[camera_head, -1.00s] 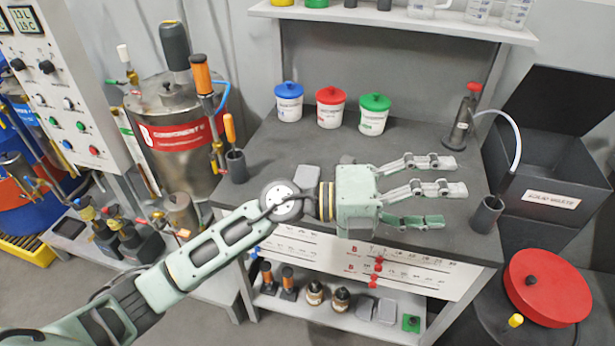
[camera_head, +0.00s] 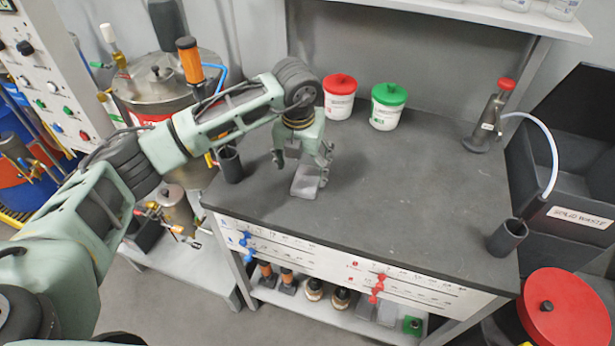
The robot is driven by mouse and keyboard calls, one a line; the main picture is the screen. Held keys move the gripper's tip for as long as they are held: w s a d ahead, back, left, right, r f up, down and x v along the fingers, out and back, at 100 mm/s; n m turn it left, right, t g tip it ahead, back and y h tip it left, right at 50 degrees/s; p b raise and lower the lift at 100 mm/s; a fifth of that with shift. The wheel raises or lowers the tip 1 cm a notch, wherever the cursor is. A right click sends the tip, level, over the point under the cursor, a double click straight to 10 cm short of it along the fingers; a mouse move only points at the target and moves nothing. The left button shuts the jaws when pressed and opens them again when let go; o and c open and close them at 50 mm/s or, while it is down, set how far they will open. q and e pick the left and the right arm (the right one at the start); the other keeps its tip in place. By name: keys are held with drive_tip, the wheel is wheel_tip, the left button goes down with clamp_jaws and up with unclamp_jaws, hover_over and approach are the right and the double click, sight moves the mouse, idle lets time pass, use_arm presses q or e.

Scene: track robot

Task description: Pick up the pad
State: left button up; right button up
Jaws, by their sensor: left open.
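A small grey pad (camera_head: 306,184) lies on the dark worktop, left of the middle. My left gripper (camera_head: 302,167) points down right over it, with its fingers apart on the left and right sides of the pad. The palm hides the pad's far part, and I cannot tell whether the fingers touch it. My right gripper is out of view.

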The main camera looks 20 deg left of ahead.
sight(307, 178)
use_arm(q)
drive_tip(key=shift+w+d+f+p, duration=0.2)
drive_tip(key=shift+f+p, duration=0.1)
drive_tip(key=shift+f, duration=0.3)
drive_tip(key=f, duration=0.3)
drive_tip(key=shift+w+d+p, duration=0.15)
drive_tip(key=shift+w+p, duration=0.25)
drive_tip(key=shift+f, duration=0.4)
drive_tip(key=shift+w, duration=0.1)
drive_tip(key=c, duration=0.9)
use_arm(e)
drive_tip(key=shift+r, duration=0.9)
